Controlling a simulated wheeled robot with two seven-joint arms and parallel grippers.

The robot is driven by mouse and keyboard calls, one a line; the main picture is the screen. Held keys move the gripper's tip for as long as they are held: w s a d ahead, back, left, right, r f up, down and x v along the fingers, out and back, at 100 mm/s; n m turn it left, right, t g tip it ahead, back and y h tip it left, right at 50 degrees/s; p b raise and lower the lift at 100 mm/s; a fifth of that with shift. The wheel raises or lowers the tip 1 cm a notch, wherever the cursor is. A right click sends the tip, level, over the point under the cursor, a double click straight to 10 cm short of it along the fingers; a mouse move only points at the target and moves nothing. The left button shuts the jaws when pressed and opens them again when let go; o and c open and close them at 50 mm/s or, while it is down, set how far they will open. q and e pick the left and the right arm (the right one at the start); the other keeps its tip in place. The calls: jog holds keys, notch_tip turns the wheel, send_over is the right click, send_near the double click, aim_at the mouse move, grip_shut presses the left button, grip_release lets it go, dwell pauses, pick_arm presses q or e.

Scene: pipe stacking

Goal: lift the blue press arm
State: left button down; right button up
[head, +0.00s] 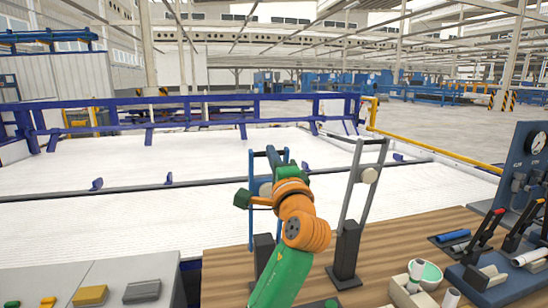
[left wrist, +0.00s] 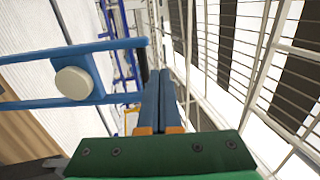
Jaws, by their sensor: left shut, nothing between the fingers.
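The blue press arm (head: 252,170) stands raised on a black base (head: 264,252), partly hidden behind my green and orange left arm. My left gripper (head: 277,151) is at its upper part, fingers shut with nothing between them. In the left wrist view, the blue press arm (left wrist: 115,48) with its pale round knob (left wrist: 75,83) lies left of the shut dark fingers (left wrist: 160,75). One bar's end comes close to the fingertips; I cannot tell whether they touch. My right gripper is not in view.
A grey press arm (head: 352,195) leans right on its own black base (head: 345,262). A gauge panel (head: 528,160) and levers (head: 487,228) stand at right on the wooden table (head: 425,233). Yellow (head: 90,295) and grey (head: 142,291) blocks sit at lower left.

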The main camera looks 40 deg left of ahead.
pick_arm(q)
jog(key=r+b+v, duration=0.2)
jog(key=b+v, duration=0.2)
jog(key=v, duration=0.6)
jog(key=shift+s+d+r, duration=0.2)
jog(key=shift+d+r, duration=0.15)
jog(key=shift+r, duration=0.05)
jog(key=shift+a, duration=0.15)
